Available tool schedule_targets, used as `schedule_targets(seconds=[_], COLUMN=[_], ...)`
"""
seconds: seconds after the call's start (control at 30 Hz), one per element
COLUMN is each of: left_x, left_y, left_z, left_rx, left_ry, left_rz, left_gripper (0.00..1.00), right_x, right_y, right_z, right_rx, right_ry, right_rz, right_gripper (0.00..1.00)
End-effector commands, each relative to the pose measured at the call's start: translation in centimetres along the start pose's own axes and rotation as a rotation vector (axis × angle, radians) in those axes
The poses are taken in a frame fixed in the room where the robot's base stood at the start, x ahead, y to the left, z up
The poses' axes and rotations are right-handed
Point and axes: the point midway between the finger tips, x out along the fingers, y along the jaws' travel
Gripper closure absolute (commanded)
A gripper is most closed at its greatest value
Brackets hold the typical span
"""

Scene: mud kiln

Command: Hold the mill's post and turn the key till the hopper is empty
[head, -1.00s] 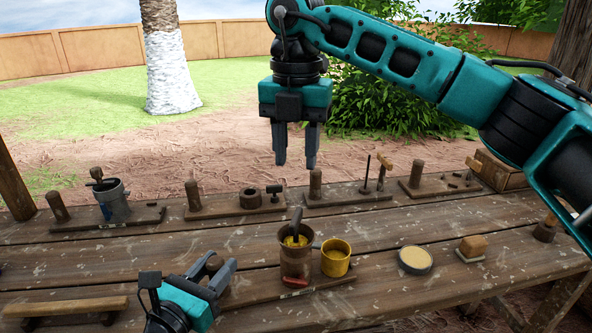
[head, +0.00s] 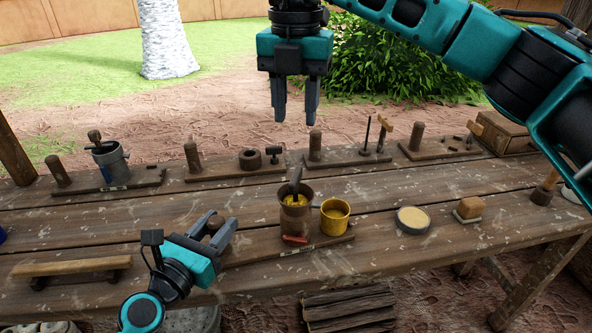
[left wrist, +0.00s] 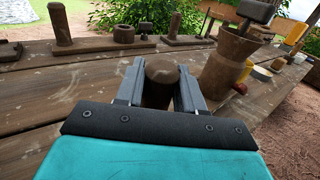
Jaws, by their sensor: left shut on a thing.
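The mill's hopper (head: 296,219) is a brown cylinder with yellow stuff inside. A dark key (head: 296,181) stands up from its top; it also shows in the left wrist view (left wrist: 258,11). The mill stands on a wooden board (head: 325,242). My left gripper (head: 217,228) is shut on the mill's round wooden post (left wrist: 161,80), left of the hopper, with one finger on each side. My right gripper (head: 296,118) hangs above the far part of the table, fingers apart and empty, beyond the hopper and clear of the key.
A yellow cup (head: 335,218) stands right of the hopper, and a red piece (head: 295,239) at its foot. A round pale dish (head: 412,220) and a block (head: 470,207) lie further right. Several post boards and a grey pot (head: 110,165) line the back.

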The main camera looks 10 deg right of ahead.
Motion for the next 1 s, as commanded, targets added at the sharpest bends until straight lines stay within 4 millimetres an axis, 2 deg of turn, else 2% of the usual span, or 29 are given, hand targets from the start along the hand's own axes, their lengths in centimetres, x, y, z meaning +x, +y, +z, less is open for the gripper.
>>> schedule_targets(seconds=[0.4,0.57,0.73,0.93,1.0], left_x=[0.0,0.0,0.0,0.0,0.0], left_y=[0.0,0.0,0.0,0.0,0.0], left_z=[0.0,-0.1,-0.1,0.0,0.0], left_rx=[0.0,0.0,0.0,0.0,0.0], left_ry=[0.001,0.001,0.001,0.0,0.0], left_rz=[0.001,0.001,0.001,0.001,0.001], left_gripper=[1.0,1.0,1.0,1.0,1.0], right_x=[0.0,0.6,3.8,7.9,8.9], right_y=[0.0,0.0,0.4,0.6,0.4], right_z=[0.0,-0.1,-1.4,-3.8,-4.5], right_rx=[0.0,0.0,0.004,0.076,0.122], right_ry=[0.0,0.026,0.182,0.481,0.579], right_rz=[0.0,0.018,0.132,0.378,0.465], right_gripper=[0.61,0.46,0.3,0.11,0.11])
